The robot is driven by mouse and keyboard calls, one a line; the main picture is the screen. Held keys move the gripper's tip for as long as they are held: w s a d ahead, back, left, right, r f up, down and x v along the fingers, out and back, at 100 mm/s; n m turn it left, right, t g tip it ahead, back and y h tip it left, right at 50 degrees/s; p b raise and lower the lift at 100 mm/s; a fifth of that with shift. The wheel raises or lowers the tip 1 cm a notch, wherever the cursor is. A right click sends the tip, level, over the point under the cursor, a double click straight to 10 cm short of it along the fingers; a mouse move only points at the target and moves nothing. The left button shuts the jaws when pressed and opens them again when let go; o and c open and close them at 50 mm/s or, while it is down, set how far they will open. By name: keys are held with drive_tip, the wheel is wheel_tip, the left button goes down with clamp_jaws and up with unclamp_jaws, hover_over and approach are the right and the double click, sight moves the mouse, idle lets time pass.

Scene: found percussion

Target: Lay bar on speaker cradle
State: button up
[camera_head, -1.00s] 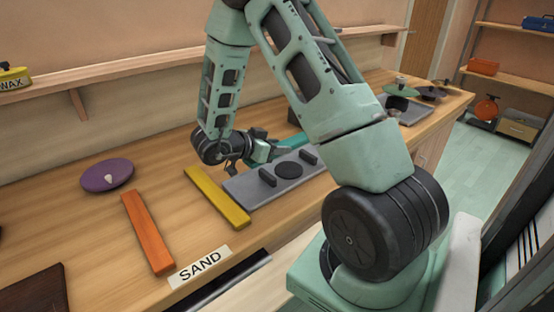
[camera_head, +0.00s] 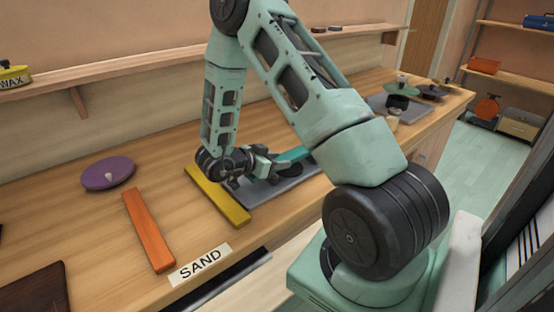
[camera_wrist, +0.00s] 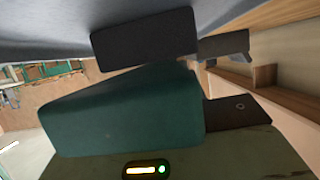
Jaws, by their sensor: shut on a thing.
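A teal bar (camera_head: 294,155) is gripped between the fingers of my gripper (camera_head: 265,162), which is shut on it. The bar also fills the middle of the wrist view (camera_wrist: 120,112), close to the dark finger pad. The speaker cradle, a grey plate (camera_head: 262,193) with a round black speaker (camera_head: 290,170) and dark supports, lies on the bench under the gripper and bar. The bar and gripper partly cover the cradle and its supports. I cannot tell whether the bar touches the supports.
A yellow bar (camera_head: 218,196) lies just left of the cradle, close under my wrist. An orange bar (camera_head: 148,231), a purple disc (camera_head: 108,173) and a SAND label (camera_head: 200,264) are further left. A grey tray (camera_head: 378,104) with dark objects is at the far right end.

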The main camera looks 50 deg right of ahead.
drive_tip(key=shift+f, duration=0.15)
drive_tip(key=o, duration=1.1)
drive_tip(key=shift+o, duration=0.2)
